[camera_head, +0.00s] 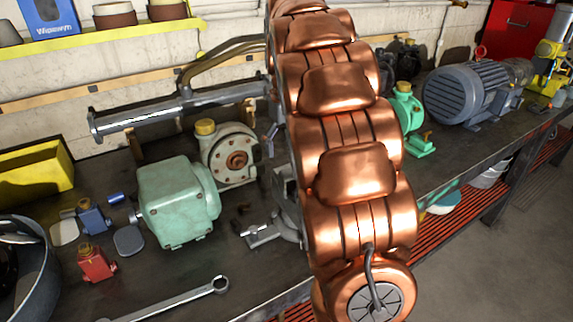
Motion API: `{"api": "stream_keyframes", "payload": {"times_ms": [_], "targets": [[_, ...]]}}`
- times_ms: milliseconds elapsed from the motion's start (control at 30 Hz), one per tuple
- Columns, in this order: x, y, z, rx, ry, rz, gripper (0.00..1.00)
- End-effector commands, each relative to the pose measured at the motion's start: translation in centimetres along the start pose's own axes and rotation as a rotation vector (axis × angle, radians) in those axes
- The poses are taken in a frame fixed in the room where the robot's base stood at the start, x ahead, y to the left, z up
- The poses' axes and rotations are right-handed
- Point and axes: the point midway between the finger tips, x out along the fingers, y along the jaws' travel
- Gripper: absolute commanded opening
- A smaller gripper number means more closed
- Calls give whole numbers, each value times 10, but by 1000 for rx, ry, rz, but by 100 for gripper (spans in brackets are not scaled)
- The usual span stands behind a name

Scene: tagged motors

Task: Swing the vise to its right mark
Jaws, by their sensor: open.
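A grey metal fixture (285,213), which looks like the vise, stands on the workbench (200,268) near its front edge. My copper arm crosses in front of it and hides most of it. Only its left side and a flat grey foot or jaw (263,235) show, so I cannot tell which way it is turned. No mark for it can be made out. My gripper is not in view.
A wrench (185,297) lies in front. Small blue (93,217) and red (96,264) parts are at left. A large grey motor (465,93) and yellow machine (552,62) stand right.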

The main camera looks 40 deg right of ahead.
Motion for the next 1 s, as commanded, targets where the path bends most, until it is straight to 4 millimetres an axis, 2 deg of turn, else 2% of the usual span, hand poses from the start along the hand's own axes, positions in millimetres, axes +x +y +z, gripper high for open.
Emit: {"api": "stream_keyframes", "payload": {"times_ms": [500,700,1000], "targets": [[54,0,-1,-3,4,1,88],[63,0,-1,-3,1,0,88],[64,0,-1,-3,1,0,86]]}}
